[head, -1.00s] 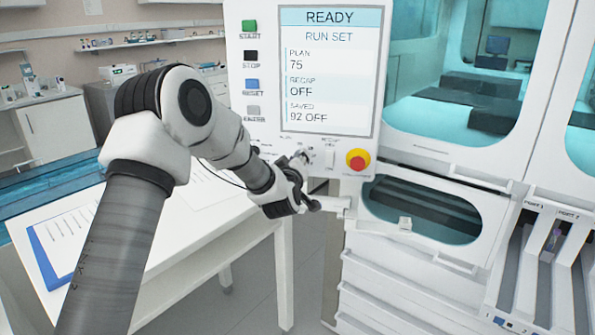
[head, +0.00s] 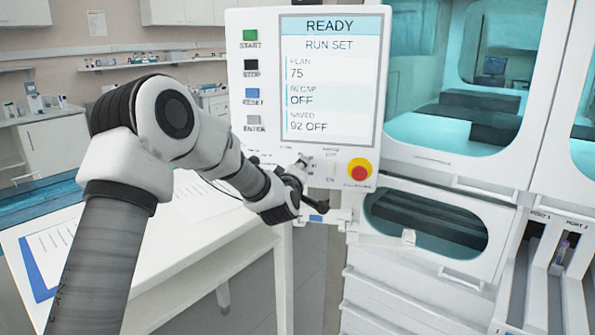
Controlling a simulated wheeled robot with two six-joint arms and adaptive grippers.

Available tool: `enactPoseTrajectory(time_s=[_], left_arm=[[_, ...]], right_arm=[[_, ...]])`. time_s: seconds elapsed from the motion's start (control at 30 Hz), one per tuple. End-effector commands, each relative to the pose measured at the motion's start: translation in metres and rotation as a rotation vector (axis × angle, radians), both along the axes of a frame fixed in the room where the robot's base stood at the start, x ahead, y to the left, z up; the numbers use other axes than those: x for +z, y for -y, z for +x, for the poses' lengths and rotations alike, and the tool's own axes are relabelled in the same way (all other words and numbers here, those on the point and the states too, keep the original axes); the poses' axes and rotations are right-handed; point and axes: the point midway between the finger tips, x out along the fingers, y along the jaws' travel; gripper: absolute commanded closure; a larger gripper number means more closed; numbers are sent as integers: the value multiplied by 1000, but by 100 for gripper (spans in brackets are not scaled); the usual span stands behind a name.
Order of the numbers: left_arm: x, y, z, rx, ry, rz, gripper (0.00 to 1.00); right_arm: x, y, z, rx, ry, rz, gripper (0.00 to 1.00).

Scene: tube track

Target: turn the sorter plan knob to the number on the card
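The sorter's panel (head: 232,100) stands upright, and its screen (head: 330,85) reads READY, RUN SET, PLAN 75, RECAP OFF, SAVED 92 OFF. My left gripper (head: 304,185) is at the panel's lower edge, in front of the small controls left of the red stop button. A small grey part (head: 301,165) shows just above the gripper; I cannot tell whether it is the plan knob or a fingertip. The gripper hides much of that area, and its opening and any contact are unclear. No card with a readable number shows. My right gripper is not in view.
A red emergency stop button (head: 360,169) on a yellow base sits right of the gripper. Green, black, blue and grey buttons (head: 251,95) line the panel's left side. A white table (head: 165,270) at left holds papers and a blue clipboard (head: 36,268).

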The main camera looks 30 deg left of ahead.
Motion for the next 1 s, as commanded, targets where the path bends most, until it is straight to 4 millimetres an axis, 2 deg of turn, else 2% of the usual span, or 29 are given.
enactPoseTrajectory(time_s=[0.03, 0.07, 0.1, 0.4, 0.53, 0.9, 1.0], left_arm=[[0, 0, 0, 0, 0, 0, 100], [0, 0, 0, 0, 0, 0, 58], [0, 0, 0, 0, 0, 0, 44], [0, 0, -1, 0, 0, 1, 43], [0, 5, -11, -1, 0, 0, 43], [4, 39, -91, -2, -1, 0, 43], [4, 45, -104, -1, -1, 1, 43]], right_arm=[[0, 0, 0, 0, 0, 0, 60], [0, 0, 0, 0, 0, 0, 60], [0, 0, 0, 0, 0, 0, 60], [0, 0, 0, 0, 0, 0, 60], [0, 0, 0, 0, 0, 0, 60], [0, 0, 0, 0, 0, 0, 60], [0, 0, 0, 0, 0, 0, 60]])
